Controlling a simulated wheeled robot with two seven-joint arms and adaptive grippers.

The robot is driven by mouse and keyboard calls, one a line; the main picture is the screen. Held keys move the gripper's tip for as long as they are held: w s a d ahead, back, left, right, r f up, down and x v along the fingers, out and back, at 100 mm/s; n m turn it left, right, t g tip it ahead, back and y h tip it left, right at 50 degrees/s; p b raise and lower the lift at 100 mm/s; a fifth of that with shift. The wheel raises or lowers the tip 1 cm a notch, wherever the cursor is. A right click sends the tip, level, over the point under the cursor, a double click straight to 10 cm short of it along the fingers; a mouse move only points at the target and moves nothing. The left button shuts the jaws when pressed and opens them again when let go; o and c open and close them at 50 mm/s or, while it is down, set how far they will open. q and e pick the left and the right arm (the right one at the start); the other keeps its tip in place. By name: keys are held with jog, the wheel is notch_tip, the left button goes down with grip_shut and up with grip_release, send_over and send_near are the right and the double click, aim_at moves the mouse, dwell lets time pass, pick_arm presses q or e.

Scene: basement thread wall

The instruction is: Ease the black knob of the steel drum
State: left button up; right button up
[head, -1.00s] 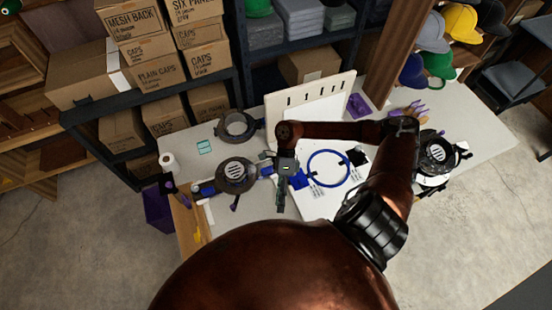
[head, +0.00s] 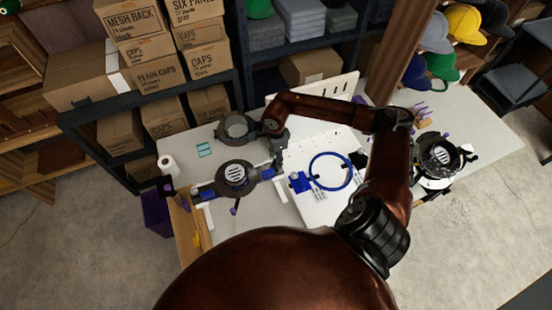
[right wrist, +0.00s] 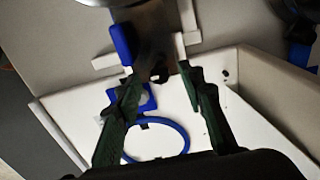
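A round dark drum-like unit with a slotted pale top (head: 234,177) stands on the left part of the table, with blue clamp parts (head: 267,173) beside it. I cannot tell for sure which part is the black knob. My right gripper (head: 277,152) points down just right of this unit in the head view. In the right wrist view its two fingers (right wrist: 162,72) are apart, and a dark part (right wrist: 152,40) shows beyond and between them; I cannot tell whether they touch it. A grey rounded edge (right wrist: 100,2) shows at the top. My left gripper is not in view.
A white board with a blue ring (head: 330,171) and a blue block (head: 300,182) lies right of the gripper. A dark ring-shaped unit (head: 236,128) stands behind, and another round machine (head: 438,157) is at the right. Boxes (head: 160,75) fill the shelf behind.

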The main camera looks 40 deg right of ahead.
jog(key=shift+f, duration=0.35)
jog(key=shift+c, duration=0.4)
grip_shut()
